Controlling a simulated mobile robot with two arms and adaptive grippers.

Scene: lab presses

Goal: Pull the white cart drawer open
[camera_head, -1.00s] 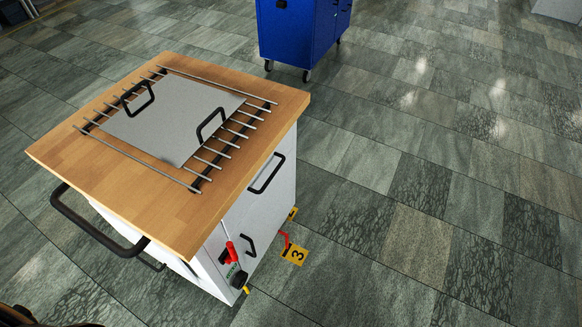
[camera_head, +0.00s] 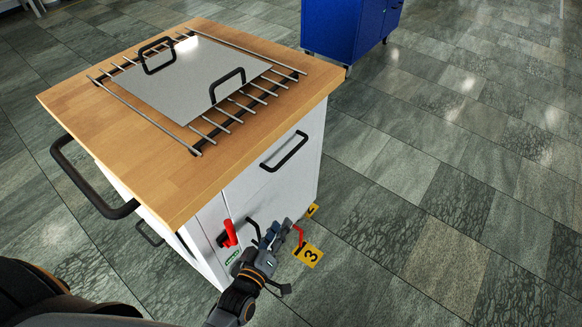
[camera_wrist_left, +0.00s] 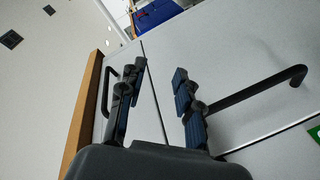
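The white cart (camera_head: 272,187) has a wooden top. A black bar handle (camera_head: 285,152) is on its upper front panel, the drawer, which looks closed. In the left wrist view that handle (camera_wrist_left: 106,92) lies left of the fingers, near the wood edge. My left gripper (camera_head: 274,232) is low in front of the cart, below the drawer handle, by the lower panel's handle (camera_wrist_left: 262,87). The wrist view shows its two fingers (camera_wrist_left: 155,95) apart with nothing between them, over the panel seam. Contact with the lower handle cannot be told. My right gripper is out of view.
A grey plate (camera_head: 200,78) with two black handles lies on a metal rack on the cart top. A red lever (camera_head: 230,232) is at the front corner. A yellow marker (camera_head: 309,256) is by the cart's foot. A blue cabinet (camera_head: 345,32) stands behind. Floor to the right is clear.

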